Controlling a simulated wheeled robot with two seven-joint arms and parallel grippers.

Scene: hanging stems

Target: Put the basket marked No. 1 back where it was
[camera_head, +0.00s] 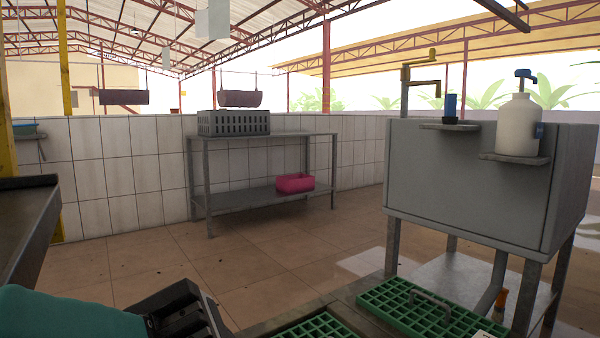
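No marking "No. 1" can be read on anything in view. A pink basket (295,183) sits on the lower shelf of the metal table at the middle back. A grey slatted crate (234,123) stands on that table's top. My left gripper (205,312) is at the bottom edge, left of centre, black with a teal arm behind it. It is partly cut off by the frame, and its fingertips and anything in them cannot be made out. It is well in front of the table. My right gripper is not in view.
A grey sink cabinet (470,185) on legs stands at right, bearing a white pump bottle (517,125) and a blue bottle (450,106). Green grates (425,309) lie low in front. A dark counter edge (30,220) is at left. Tiled floor (150,265) between is clear.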

